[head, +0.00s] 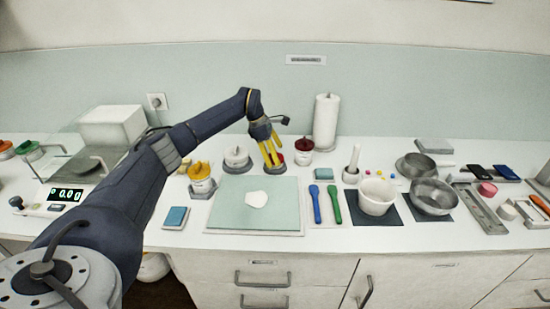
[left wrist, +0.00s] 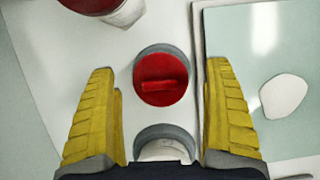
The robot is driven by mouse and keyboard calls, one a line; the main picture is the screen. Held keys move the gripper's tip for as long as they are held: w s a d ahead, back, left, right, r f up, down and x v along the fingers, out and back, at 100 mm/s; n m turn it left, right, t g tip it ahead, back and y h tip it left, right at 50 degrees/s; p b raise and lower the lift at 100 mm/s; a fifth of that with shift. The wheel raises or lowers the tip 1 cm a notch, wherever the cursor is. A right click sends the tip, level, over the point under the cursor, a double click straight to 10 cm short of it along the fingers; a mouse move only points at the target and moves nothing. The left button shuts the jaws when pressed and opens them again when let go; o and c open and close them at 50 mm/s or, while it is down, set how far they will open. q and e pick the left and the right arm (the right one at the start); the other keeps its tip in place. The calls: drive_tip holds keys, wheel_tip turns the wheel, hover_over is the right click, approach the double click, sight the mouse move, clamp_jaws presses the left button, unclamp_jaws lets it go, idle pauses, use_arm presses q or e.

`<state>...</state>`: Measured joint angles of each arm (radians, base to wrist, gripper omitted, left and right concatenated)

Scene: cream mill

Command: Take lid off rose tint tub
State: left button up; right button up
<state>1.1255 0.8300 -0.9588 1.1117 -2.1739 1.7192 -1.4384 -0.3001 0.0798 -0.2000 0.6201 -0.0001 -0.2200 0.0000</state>
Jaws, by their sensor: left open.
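A small tub with a bright red lid (head: 281,157) stands in a grey holder behind the pale green mat. In the left wrist view its round red lid (left wrist: 162,72) has a raised bar grip and lies between my two yellow fingers. My left gripper (head: 273,158) is open above this tub, with clear gaps on both sides of the lid in the wrist view. The lid is on the tub. A larger jar with a dark red lid (head: 304,144) stands just to the right. No label naming the rose tint is readable.
The pale green mat (head: 230,218) bears a white piece. A paper roll (head: 326,122) stands behind; a mortar (head: 377,196), spatulas and steel bowls lie to the right.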

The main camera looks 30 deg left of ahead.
use_arm(q)
drive_tip(key=shift+c, duration=0.3)
drive_tip(key=c, duration=0.9)
wheel_tip(320, 180, up, 21)
drive_tip(key=shift+f, duration=0.2)
drive_tip(key=shift+r, duration=0.85)
idle(0.4)
drive_tip(key=shift+r, duration=1.4)
